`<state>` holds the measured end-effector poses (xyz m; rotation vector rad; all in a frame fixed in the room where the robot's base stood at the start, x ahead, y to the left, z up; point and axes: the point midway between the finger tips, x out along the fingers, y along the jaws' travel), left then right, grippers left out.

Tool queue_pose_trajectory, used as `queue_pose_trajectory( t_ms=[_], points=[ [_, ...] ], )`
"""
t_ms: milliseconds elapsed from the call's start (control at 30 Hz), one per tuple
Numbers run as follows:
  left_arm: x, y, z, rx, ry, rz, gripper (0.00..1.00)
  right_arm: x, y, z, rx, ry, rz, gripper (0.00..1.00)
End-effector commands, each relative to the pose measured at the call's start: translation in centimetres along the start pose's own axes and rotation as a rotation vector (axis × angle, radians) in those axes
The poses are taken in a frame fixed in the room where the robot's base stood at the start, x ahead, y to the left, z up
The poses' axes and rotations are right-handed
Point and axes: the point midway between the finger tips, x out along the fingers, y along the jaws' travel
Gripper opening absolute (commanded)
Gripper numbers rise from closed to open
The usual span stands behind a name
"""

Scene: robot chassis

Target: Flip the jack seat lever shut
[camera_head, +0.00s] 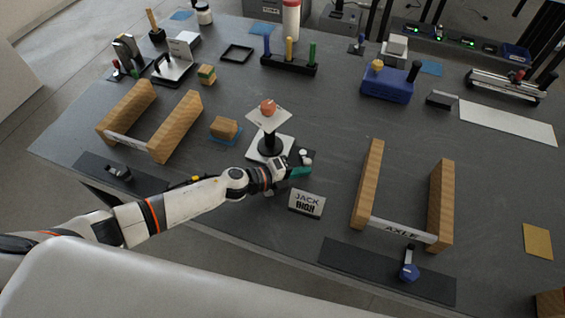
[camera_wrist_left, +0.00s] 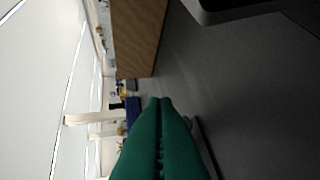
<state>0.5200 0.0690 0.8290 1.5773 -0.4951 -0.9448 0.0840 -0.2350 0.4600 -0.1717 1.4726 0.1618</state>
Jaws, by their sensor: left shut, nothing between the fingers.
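The jack (camera_head: 270,142) stands near the middle of the table, with a white base, a black column and a tilted white top plate carrying an orange piece (camera_head: 268,108). A small dark plate with white knobs (camera_head: 306,158) sits at the right of its base; I cannot tell whether this is the seat lever or how it lies. My left gripper (camera_head: 301,172) has green fingers, shut and empty, just in front of the knobs; contact cannot be told. The fingers are pressed together in the left wrist view (camera_wrist_left: 160,125). My left wrist hides part of the jack's front. My right gripper is not in view.
A "JACK HIGH" sign (camera_head: 306,203) stands close in front of my left gripper. Wooden rails joined by an "AXLE" bar (camera_head: 400,231) are at the right, and another wooden pair (camera_head: 175,127) at the left. A small wooden block (camera_head: 225,128) is left of the jack.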

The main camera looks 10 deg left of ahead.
Motion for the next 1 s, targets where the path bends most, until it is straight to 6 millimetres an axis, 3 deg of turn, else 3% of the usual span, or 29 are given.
queue_pose_trajectory(
  t_ms=[467,1000],
  points=[
    [-0.7,-0.1,-0.1,0.000,0.001,-0.002,0.00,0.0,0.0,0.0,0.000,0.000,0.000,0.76],
    [-10.5,-0.3,0.0,-0.002,0.001,-0.002,0.00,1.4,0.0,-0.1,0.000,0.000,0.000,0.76]
  ],
)
